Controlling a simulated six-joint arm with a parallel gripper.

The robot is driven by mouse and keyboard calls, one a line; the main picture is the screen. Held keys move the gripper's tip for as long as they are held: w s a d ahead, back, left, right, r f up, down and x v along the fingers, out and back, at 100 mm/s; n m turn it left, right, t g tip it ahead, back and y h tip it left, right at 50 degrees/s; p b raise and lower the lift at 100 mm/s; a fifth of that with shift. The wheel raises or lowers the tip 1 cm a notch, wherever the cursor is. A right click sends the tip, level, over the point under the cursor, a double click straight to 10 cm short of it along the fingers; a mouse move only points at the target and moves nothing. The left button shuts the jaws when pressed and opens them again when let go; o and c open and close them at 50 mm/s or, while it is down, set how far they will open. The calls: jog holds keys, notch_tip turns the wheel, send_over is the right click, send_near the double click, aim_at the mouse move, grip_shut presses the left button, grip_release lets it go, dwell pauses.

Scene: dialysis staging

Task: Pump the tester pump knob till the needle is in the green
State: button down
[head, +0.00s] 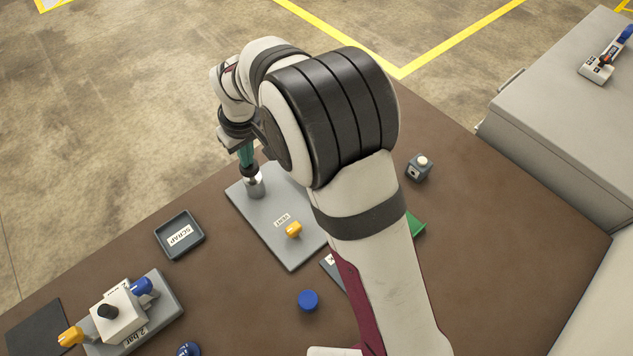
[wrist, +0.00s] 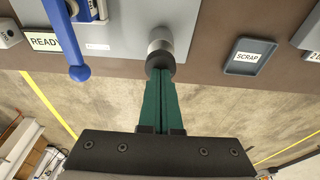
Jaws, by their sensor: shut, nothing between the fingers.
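The tester is a grey plate (head: 262,226) with a silver post topped by a dark knob (head: 250,172), which I take as the pump knob. My gripper (head: 246,158) is shut and empty, its green fingers pointing down at the top of the knob. In the wrist view, the shut fingertips (wrist: 160,78) meet the dark knob (wrist: 160,62) above its silver post (wrist: 160,42); whether they press on it I cannot tell. No gauge or needle is visible in either view; my arm covers part of the plate in the head view.
A scrap tray (head: 180,234), a 2 bar block (head: 118,318) and a blue cap (head: 308,300) are on the brown table. A blue lever (wrist: 65,40) shows in the wrist view. A small grey box (head: 419,168) stands right of my arm.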

jog(key=shift+f, duration=0.7)
notch_tip(320, 180, up, 5)
jog(key=shift+r, duration=0.3)
dwell(0.5)
